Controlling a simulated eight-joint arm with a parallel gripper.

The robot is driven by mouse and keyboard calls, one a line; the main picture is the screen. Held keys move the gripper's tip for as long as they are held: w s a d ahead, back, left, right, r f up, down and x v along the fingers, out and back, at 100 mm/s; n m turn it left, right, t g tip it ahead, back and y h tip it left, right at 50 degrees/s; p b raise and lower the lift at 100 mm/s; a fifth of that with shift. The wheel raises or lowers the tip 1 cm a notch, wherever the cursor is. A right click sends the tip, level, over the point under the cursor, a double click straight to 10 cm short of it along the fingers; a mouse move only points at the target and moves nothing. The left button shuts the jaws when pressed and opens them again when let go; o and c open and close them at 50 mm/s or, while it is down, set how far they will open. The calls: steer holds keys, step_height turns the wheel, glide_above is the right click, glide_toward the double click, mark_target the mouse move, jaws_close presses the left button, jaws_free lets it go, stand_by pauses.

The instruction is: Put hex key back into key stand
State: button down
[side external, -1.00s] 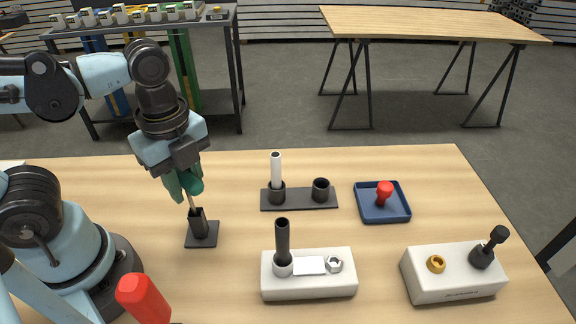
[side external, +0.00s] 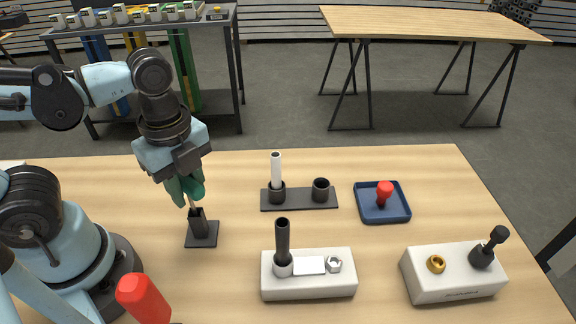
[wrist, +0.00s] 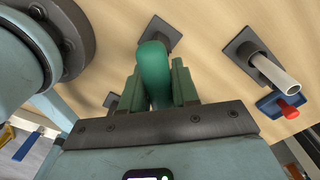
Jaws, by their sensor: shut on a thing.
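My gripper (side external: 185,188) is shut on the green handle of the hex key (side external: 196,188), above the left part of the table. The key's thin shaft points down into the top of the black key stand (side external: 199,224), which is a small upright holder on a square base. How deep the shaft sits in the stand I cannot tell. In the wrist view, the green handle (wrist: 154,75) is between the green fingers, and the stand's dark base (wrist: 158,32) shows partly behind it; the shaft is hidden there.
Right of the stand are a black holder (side external: 299,199) with a white tube, a blue tray (side external: 399,212) with a red-knobbed piece, and two white blocks (side external: 310,287) (side external: 453,284) with fittings. A red handle (side external: 145,299) stands at the front left. Bare table lies between them.

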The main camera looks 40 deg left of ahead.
steer(key=shift+f, duration=0.9)
stand_by(0.8)
steer(key=c, duration=0.8)
jaws_free()
steer(key=shift+r, duration=6)
steer(key=shift+r, duration=3.05)
